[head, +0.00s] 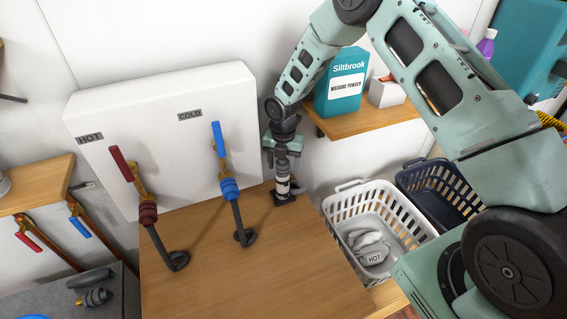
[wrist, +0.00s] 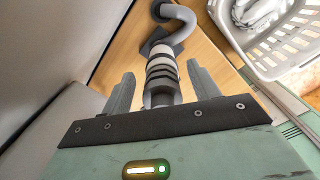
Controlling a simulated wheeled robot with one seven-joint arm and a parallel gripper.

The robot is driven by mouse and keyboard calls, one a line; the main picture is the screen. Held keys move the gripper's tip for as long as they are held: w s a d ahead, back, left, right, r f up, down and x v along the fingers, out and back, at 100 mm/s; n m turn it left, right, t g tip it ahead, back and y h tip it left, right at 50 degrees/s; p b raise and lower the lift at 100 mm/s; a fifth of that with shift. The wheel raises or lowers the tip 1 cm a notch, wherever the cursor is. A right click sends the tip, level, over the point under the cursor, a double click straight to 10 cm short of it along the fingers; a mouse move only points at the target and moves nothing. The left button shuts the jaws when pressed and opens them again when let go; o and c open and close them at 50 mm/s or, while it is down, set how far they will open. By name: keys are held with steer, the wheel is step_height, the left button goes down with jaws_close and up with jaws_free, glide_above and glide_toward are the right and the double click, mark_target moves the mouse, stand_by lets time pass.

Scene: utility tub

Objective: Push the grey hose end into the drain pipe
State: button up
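A grey upright pipe piece with white bands (head: 283,183) stands at the back right corner of the wooden top, on a dark square plate. In the wrist view, the banded piece (wrist: 162,68) lies between my fingers, its dark grey near end toward the palm. A bent grey tube (wrist: 184,18) shows beyond it. I cannot tell where hose end and drain pipe meet. My gripper (head: 282,145) points down over this piece. In the wrist view, my gripper (wrist: 160,80) has its fingers apart, with a visible gap on each side.
A white panel (head: 160,100) with red and blue taps stands left of my gripper. A white basket (head: 340,205) with grey items and a navy basket (head: 445,180) are at right. A shelf (head: 375,122) holds a washing powder box (head: 343,80).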

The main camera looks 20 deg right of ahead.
steer(key=shift+r, duration=0.1)
step_height(320, 180, up, 17)
steer(key=b, duration=0.5)
steer(key=shift+s+r, duration=0.1)
stand_by(0.5)
